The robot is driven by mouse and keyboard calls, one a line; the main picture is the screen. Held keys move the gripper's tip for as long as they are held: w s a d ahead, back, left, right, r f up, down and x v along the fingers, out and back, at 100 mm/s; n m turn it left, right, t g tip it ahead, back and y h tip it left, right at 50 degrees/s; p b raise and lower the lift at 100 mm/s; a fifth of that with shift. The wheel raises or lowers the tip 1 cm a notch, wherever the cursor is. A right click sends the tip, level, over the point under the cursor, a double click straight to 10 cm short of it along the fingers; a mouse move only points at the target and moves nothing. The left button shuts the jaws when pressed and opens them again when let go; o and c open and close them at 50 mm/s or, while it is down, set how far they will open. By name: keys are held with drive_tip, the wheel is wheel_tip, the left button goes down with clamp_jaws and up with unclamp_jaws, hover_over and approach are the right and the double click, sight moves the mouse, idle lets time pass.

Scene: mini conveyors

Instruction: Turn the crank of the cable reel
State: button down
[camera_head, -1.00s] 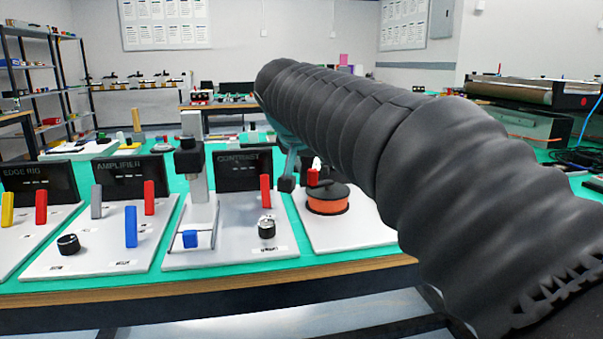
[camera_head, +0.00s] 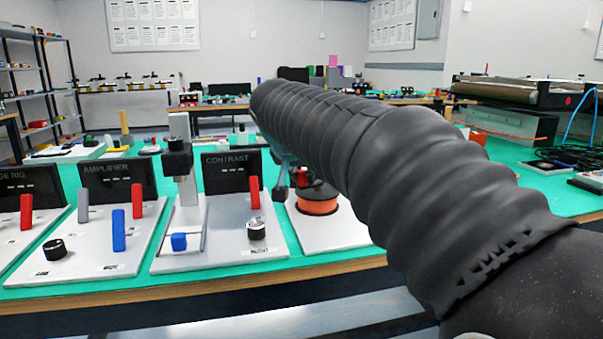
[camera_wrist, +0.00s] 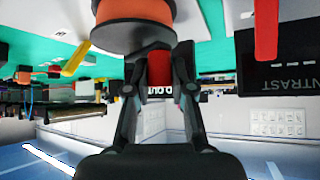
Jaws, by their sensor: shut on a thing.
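The cable reel (camera_head: 318,207) is an orange drum between dark flanges, on a white base board (camera_head: 335,236) at the bench's front. My arm hides part of its upper right side. The red crank handle (camera_head: 302,179) stands at the reel's top left. My gripper (camera_head: 286,187) reaches down to it from behind my arm. In the wrist view, which is upside down, the gripper (camera_wrist: 159,68) is shut on the red handle (camera_wrist: 159,66), one finger on each side. The orange drum (camera_wrist: 133,10) and its dark flange (camera_wrist: 133,38) show above it there.
The CONTRAST panel (camera_head: 231,171) stands just left of the reel, with a red lever (camera_head: 254,192) and a black-and-silver knob (camera_head: 256,229) on its board. The AMPLIFIER panel (camera_head: 119,180) is further left. A large roller machine (camera_head: 510,92) and cables (camera_head: 562,157) lie to the right.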

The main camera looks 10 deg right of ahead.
sight(311, 186)
drive_tip(key=shift+s+n, duration=0.1)
drive_tip(key=shift+n, duration=0.2)
